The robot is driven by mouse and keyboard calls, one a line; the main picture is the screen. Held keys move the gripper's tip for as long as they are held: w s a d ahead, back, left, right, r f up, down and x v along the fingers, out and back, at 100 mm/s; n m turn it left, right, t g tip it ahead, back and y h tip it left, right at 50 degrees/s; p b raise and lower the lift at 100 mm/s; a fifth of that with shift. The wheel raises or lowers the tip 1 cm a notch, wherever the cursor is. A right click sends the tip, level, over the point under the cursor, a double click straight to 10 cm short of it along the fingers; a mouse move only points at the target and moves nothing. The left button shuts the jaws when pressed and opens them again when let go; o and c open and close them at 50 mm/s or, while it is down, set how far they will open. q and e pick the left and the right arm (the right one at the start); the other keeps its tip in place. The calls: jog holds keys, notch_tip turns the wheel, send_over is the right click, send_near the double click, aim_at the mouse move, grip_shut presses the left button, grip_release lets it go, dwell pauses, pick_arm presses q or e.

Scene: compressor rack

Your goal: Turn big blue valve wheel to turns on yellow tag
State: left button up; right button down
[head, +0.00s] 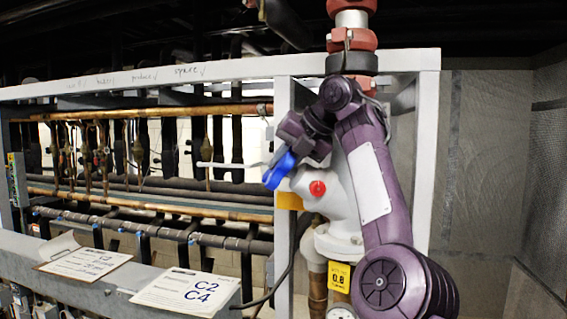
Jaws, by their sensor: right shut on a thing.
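The big blue valve wheel (280,171) is seen nearly edge-on, left of a white valve body (341,200) with a red cap. My right gripper (285,153) is shut on the blue wheel at its upper part. The fingertips are small and partly hidden by the wrist. My left gripper is not in view.
A grey frame post (284,240) stands close left of the valve. Behind the frame run copper and dark pipes (150,205). A mesh panel (490,170) is at right.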

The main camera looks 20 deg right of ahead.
jog(key=shift+r, duration=0.2)
jog(key=c, duration=1.5)
grip_release()
jog(key=shift+c, duration=0.2)
jog(key=shift+o, duration=1.3)
jog(key=shift+w+f, duration=0.1)
jog(key=shift+f, duration=0.05)
jog(key=shift+f+t, duration=0.15)
jog(key=shift+t, duration=0.15)
